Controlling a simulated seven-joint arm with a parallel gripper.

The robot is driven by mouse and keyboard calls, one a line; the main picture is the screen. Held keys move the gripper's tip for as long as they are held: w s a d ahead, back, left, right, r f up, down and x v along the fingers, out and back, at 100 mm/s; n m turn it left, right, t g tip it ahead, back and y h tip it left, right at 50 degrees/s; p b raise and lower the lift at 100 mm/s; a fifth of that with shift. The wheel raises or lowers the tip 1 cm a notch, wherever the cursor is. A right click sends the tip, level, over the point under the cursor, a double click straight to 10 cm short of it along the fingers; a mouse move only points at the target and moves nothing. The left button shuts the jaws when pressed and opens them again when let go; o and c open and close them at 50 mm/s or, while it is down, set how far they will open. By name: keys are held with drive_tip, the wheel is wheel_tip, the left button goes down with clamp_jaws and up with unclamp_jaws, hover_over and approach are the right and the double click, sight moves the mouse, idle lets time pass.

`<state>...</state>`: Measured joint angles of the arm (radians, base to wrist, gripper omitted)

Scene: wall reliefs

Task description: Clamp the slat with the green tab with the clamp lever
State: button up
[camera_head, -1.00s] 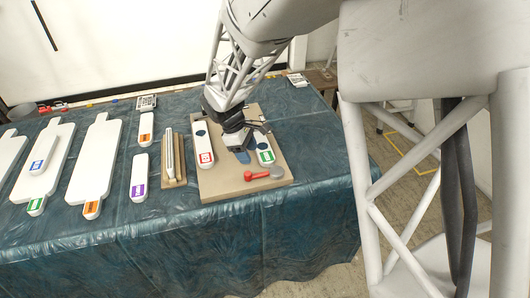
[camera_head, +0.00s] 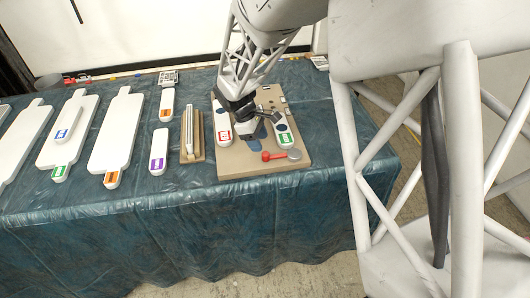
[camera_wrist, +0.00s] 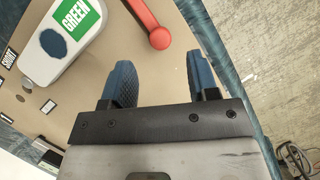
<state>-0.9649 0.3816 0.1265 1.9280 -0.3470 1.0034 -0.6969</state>
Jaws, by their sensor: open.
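The white slat with the green tab (camera_head: 282,124) lies on the right of a tan board (camera_head: 238,166); its GREEN label also shows in the wrist view (camera_wrist: 50,52).
A white slat with a red tab (camera_head: 221,120) lies on the board's left. A wooden holder (camera_head: 192,146) with an upright thin piece stands left of the board. Several white slats and paddle-shaped boards, including one green-tabbed (camera_head: 58,152), lie farther left on the blue-green cloth (camera_head: 200,215).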

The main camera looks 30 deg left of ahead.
sight(265, 153)
drive_tip(key=shift+x, duration=3)
clamp_jaws()
